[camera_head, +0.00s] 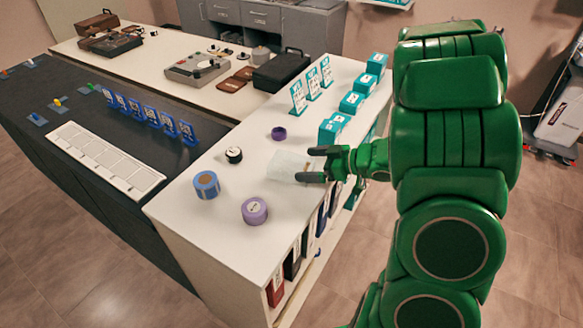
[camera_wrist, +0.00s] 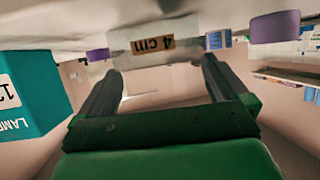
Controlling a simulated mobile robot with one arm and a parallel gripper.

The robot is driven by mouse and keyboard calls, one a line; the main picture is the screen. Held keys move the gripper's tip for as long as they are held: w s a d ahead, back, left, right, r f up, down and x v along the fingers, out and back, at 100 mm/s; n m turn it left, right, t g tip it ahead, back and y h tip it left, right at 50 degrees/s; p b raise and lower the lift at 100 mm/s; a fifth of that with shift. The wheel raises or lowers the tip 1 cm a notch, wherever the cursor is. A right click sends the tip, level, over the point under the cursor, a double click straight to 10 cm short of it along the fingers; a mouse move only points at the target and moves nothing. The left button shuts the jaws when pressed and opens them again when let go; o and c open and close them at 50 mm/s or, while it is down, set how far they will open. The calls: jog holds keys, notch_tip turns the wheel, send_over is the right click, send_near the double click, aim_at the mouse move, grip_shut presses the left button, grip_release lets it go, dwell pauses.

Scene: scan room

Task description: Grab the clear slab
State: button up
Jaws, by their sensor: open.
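The clear slab (camera_head: 286,165) is a pale, see-through block on the white counter top, just left of my gripper in the head view. In the wrist view the slab (camera_wrist: 140,55) lies straight ahead at the fingertips and bears a "4 cm" label; this view looks upside down. My gripper (camera_head: 315,163) is open and level, low over the counter, its two dark fingers pointing at the slab. In the wrist view my fingers (camera_wrist: 160,70) are spread apart with nothing gripped between them. I cannot tell whether the tips overlap the slab's near edge.
A purple roll (camera_head: 255,211), a blue roll (camera_head: 206,185), a black roll (camera_head: 234,155) and a small purple ring (camera_head: 279,133) stand left of the slab. Teal boxes (camera_head: 332,128) stand behind my gripper. White-and-teal cards (camera_head: 298,97) stand farther back. The counter's front edge is close.

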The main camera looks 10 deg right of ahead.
aim_at(299, 165)
jog(key=shift+x, duration=2.45)
jog(key=shift+d+f, duration=0.1)
jog(key=shift+f, duration=0.05)
jog(key=c, duration=1.1)
jog(key=shift+r, duration=5.1)
